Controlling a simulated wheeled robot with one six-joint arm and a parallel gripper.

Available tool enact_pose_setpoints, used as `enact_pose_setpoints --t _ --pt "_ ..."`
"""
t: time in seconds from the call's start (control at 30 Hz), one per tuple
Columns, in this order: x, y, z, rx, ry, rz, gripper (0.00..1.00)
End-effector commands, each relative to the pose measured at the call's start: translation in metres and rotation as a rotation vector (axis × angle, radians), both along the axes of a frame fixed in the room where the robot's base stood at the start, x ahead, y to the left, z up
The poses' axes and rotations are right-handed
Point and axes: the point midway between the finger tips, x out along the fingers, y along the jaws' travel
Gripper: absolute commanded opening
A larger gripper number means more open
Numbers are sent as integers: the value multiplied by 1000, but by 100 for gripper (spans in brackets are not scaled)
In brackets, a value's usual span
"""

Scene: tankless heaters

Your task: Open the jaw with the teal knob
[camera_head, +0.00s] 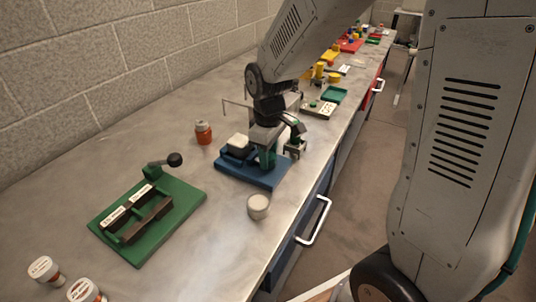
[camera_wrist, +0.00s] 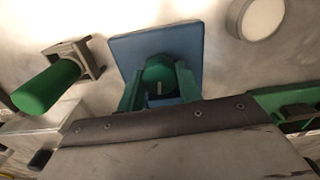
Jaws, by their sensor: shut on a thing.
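A blue base plate (camera_head: 245,174) stands on the metal bench and bears a pale block (camera_head: 238,142) and dark parts. In the wrist view, the blue plate (camera_wrist: 190,38) lies under a teal knob (camera_wrist: 159,73) with a light mark on its face. My gripper (camera_wrist: 159,88) has its green fingers on either side of this knob and is shut on it. In the head view, my gripper (camera_head: 266,158) reaches down over the right part of the blue plate. My wrist hides much of the knob and jaw there, so I cannot tell how far the jaw is open.
A pale round jar (camera_head: 258,207) stands in front of the plate. A green fixture (camera_head: 190,205) with a black-ball lever is at left. A grey bracket (camera_wrist: 75,55) with a green handle (camera_wrist: 45,90) is close beside my gripper.

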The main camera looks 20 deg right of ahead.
Motion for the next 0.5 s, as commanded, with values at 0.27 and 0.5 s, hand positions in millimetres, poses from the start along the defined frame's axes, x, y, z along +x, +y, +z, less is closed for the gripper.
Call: enact_pose_setpoints --t 0.27,0.5 --pt "0 0 0 2 -1 -3 57" --pt "1 -1 6 1 -3 -4 57"
